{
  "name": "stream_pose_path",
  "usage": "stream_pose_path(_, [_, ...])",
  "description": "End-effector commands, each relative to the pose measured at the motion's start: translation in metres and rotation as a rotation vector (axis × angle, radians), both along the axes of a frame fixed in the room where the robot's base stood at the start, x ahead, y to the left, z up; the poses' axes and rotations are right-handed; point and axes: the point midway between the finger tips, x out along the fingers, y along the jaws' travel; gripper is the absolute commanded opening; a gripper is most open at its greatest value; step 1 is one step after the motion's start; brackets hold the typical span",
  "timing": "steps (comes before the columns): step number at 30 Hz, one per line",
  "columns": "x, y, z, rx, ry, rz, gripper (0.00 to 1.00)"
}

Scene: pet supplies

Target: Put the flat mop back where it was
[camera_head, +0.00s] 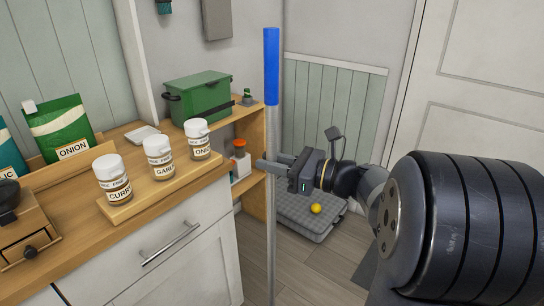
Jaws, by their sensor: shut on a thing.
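The flat mop (272,130) stands nearly upright in the middle of the view, with a blue grip at the top of its grey pole. Its lower end and head are below the picture's edge and hidden. My gripper (270,163) reaches in from the right and is shut on the pole, below the blue grip. The pole stands in front of the wooden shelf (248,128) and close to the right end of the counter (215,180).
Spice jars (158,160) stand on a wooden board on the counter at left. A green box (198,97) sits on the shelf. A grey cushion (308,222) with a yellow ball (316,209) lies on the floor behind my gripper. A white door (480,80) is at right.

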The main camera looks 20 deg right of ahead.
Motion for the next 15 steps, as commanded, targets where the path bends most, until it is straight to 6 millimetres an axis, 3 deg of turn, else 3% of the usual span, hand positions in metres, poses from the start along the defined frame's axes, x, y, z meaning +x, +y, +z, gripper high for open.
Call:
stream_pose_path(9, [0.0, 0.0, -0.042, 0.003, -0.001, 0.0, 0.0])
stream_pose_path(15, [0.0, 0.0, -0.046, 0.001, -0.005, 0.0, 0.0])
